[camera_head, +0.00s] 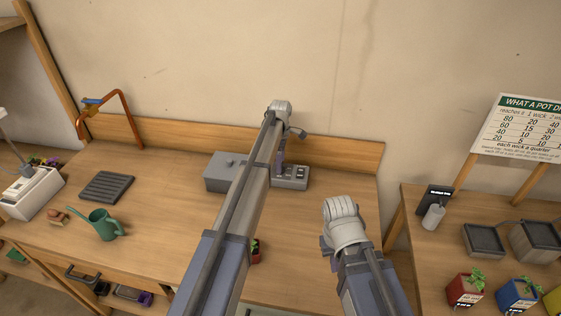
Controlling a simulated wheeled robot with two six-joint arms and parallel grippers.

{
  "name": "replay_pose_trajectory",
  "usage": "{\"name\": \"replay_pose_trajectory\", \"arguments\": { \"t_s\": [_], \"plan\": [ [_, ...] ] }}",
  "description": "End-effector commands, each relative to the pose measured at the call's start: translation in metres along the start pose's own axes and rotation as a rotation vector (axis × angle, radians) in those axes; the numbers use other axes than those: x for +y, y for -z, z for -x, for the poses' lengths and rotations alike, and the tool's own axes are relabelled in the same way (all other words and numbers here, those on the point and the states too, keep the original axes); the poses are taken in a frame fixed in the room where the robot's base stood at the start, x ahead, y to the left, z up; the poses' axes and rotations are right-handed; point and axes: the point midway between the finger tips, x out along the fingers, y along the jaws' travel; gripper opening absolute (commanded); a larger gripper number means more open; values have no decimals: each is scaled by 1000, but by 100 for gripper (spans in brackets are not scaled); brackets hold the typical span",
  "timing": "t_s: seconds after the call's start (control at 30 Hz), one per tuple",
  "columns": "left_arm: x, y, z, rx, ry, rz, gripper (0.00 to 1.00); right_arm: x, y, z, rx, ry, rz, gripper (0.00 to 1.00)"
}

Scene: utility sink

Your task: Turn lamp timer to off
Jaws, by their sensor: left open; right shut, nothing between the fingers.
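A grey box with a small knob on top (222,171) and a grey panel with small dark and light controls (292,178) stand at the back of the wooden bench. The panel looks like the lamp timer, but its setting is too small to read. My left arm reaches across the bench and covers the space between them. My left gripper (282,125) is at the panel's back edge in the picture, open, its fingertips mostly hidden; contact cannot be told. My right gripper (341,225) is shut and empty over the bench's right front, apart from the panel.
A green watering can (104,224), a dark ridged tray (106,186) and a white device (30,192) are at left. A small red pot (256,252) is partly behind my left arm. The right table (425,205) holds trays and potted plants.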

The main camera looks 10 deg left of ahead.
Motion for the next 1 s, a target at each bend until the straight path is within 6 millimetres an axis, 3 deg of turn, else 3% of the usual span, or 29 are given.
{"name": "replay_pose_trajectory", "arguments": {
  "t_s": [0.5,1.0],
  "plan": [
    [0,0,67,0,0,0,76,6,-4,66,0,0,2,0],
    [0,0,70,0,0,0,76,7,-4,70,0,0,2,0]
  ]
}}
